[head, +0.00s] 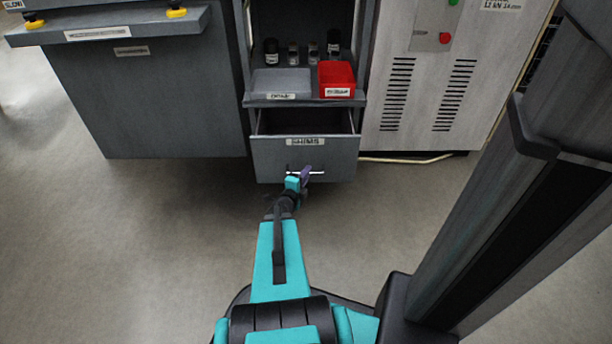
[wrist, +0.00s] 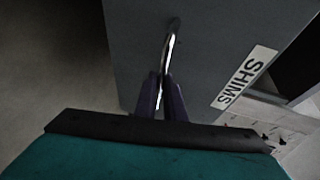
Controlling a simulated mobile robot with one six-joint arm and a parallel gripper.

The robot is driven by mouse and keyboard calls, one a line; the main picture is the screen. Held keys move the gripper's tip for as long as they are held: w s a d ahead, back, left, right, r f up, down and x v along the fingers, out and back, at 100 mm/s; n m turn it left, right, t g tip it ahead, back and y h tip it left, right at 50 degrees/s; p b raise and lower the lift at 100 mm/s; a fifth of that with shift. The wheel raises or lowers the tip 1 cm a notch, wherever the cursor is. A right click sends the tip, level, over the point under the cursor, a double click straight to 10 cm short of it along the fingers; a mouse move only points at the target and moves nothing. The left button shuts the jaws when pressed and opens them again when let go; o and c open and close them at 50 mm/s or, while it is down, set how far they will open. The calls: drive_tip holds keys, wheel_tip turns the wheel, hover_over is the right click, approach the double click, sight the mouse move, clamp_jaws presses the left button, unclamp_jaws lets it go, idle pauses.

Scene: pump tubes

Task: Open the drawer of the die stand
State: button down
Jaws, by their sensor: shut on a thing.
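The die stand (head: 259,62) is a dark grey unit with a shelf above a drawer. The drawer (head: 270,160), labelled SHIMS, stands partly out, with a dark gap showing above its front. It also shows in the wrist view (wrist: 140,40). Its bar handle (head: 318,172) is a thin bright bar, which also shows in the wrist view (wrist: 173,38). My gripper (head: 305,173) is at the handle, low on the drawer front. In the wrist view its purple fingers (wrist: 161,95) are shut around the handle. The fingertips partly hide the bar.
On the shelf stand a grey bin (head: 281,80), a red bin (head: 336,76) and several small dark cylinders. A grey bench (head: 170,100) is at left and a vented cabinet (head: 425,100) at right. A pale cable (head: 405,160) lies on the floor. Floor in front is clear.

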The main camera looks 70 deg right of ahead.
drive_tip(key=shift+s+f, duration=0.1)
drive_tip(key=shift+s, duration=0.2)
drive_tip(key=c, duration=1.8)
unclamp_jaws()
drive_tip(key=shift+c, duration=0.2)
drive_tip(key=shift+w, duration=0.15)
drive_tip(key=shift+w, duration=0.1)
drive_tip(key=a+r+p, duration=0.2)
drive_tip(key=a+p, duration=0.6)
drive_tip(key=a, duration=0.5)
drive_tip(key=shift+a+r, duration=0.25)
drive_tip(key=shift+w, duration=0.1)
